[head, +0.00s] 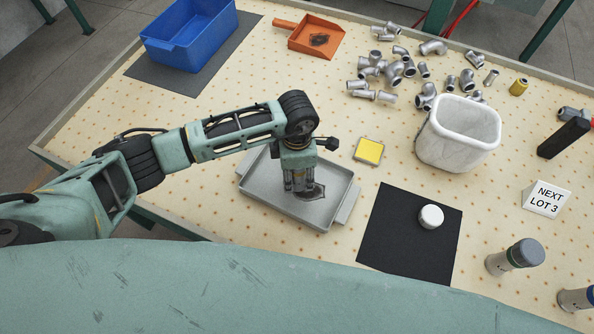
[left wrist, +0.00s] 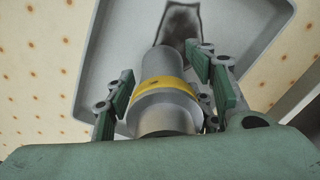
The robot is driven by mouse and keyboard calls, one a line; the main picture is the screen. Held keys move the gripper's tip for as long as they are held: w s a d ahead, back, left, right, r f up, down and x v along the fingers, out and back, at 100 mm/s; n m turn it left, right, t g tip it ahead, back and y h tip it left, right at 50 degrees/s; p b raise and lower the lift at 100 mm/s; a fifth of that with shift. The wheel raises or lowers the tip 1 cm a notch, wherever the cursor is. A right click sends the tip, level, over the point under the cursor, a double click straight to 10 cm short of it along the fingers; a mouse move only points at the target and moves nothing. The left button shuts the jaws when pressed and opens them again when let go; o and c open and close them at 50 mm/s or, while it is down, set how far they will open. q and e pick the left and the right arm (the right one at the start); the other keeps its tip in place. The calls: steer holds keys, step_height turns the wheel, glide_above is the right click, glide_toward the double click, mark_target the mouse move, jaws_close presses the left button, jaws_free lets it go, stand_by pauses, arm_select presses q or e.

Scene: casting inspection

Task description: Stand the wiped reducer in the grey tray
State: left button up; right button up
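The grey tray (head: 258,196) lies left of the table's middle, with a dark smudge on its floor. My left gripper (head: 302,186) points down into it. In the left wrist view the reducer (left wrist: 165,105), grey with a yellow band, is between the fingers of my left gripper (left wrist: 170,80). Narrow gaps seem to show beside it, so the fingers look open around it. The tray floor (left wrist: 110,45) shows behind it; whether its end touches the floor is hard to see. In the head view the fingers mostly hide the reducer. My right gripper is not in view.
A yellow pad (head: 369,151) lies right of the tray. A black mat (head: 395,235) with a white round piece (head: 430,216) is at front right. A white bin (head: 459,150) and several metal fittings (head: 395,72) are beyond. A blue crate (head: 190,40) and orange dustpan (head: 315,35) stand behind.

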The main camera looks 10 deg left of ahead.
arm_select(q)
steer(key=shift+r, duration=0.1)
step_height(320, 180, up, 11)
steer(key=b, duration=0.3)
steer(key=shift+r, duration=0.55)
